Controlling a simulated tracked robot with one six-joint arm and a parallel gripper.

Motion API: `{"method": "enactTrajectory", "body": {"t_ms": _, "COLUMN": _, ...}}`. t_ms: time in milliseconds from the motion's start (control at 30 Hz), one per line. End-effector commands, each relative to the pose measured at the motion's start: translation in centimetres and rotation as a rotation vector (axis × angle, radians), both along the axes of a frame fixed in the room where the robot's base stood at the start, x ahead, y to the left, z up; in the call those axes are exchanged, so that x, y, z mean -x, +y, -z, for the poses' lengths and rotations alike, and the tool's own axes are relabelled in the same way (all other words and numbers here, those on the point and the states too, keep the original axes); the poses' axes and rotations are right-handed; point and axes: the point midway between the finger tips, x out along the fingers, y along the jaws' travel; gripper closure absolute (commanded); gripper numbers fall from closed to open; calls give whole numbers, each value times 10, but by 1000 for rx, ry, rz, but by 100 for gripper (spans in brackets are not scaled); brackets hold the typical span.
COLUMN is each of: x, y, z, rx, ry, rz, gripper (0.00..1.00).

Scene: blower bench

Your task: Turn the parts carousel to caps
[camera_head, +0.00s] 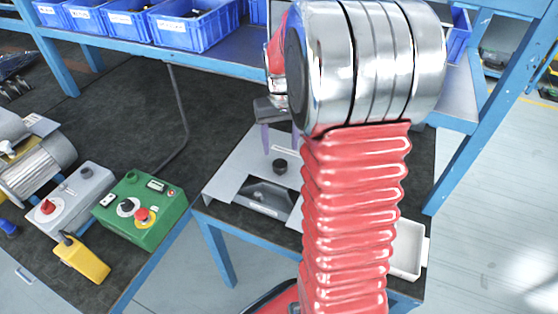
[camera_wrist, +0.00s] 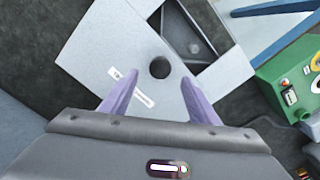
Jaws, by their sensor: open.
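The parts carousel shows as a grey flat-topped unit (camera_head: 240,165) on the small blue-framed table, partly hidden by my arm. The wrist view shows its grey cover (camera_wrist: 100,45) with a short black knob (camera_wrist: 160,67) and a white label strip (camera_wrist: 132,88) whose text I cannot read. The knob also shows in the head view (camera_head: 280,165). A window in the cover shows a grey compartment (camera_wrist: 188,35); I see no parts in it. My gripper (camera_wrist: 160,77) is open, its purple fingertips apart on either side of the knob in the wrist picture. I cannot tell their height above it.
A green control box (camera_head: 140,210) with a red button, a grey switch box (camera_head: 75,200) and a yellow pendant (camera_head: 82,260) lie on the bench at left. A blue shelf with blue bins (camera_head: 195,25) stands behind. A white tray (camera_head: 408,250) is at the right.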

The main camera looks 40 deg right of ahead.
Motion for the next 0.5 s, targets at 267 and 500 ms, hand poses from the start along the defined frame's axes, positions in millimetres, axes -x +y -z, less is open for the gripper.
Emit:
{"method": "enactTrajectory", "body": {"t_ms": 267, "x": 1, "y": 0, "z": 44, "rx": -1, "ry": 3, "rz": 0, "gripper": 45}}
{"method": "enactTrajectory", "body": {"t_ms": 500, "x": 0, "y": 0, "z": 68, "rx": 0, "ry": 0, "rz": -1, "gripper": 45}}
